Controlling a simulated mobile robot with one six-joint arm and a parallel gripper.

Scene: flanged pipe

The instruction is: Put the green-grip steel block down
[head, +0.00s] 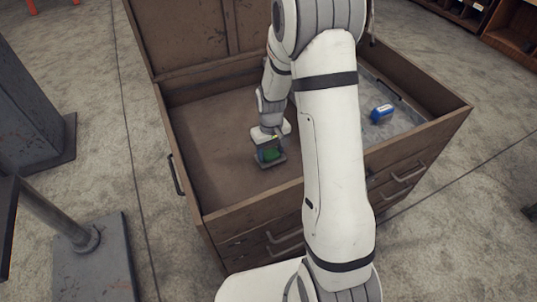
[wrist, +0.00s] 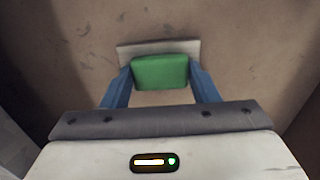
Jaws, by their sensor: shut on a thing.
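The green-grip steel block (head: 270,155) is in my gripper (head: 268,150), low inside the open brown wooden chest. In the wrist view its green grip (wrist: 160,72) sits between the two blue fingers of my gripper (wrist: 160,84), which are shut on it. A pale steel plate (wrist: 130,48) shows under and behind the grip. The block looks level and close to the chest's brown floor (head: 215,130); I cannot tell whether it touches.
The chest's front wall (head: 250,208) stands close in front of the block. A blue object (head: 382,113) lies on a grey surface at the chest's right side, beyond my arm. The brown floor left of the block is bare. The raised lid (head: 190,35) stands at the back.

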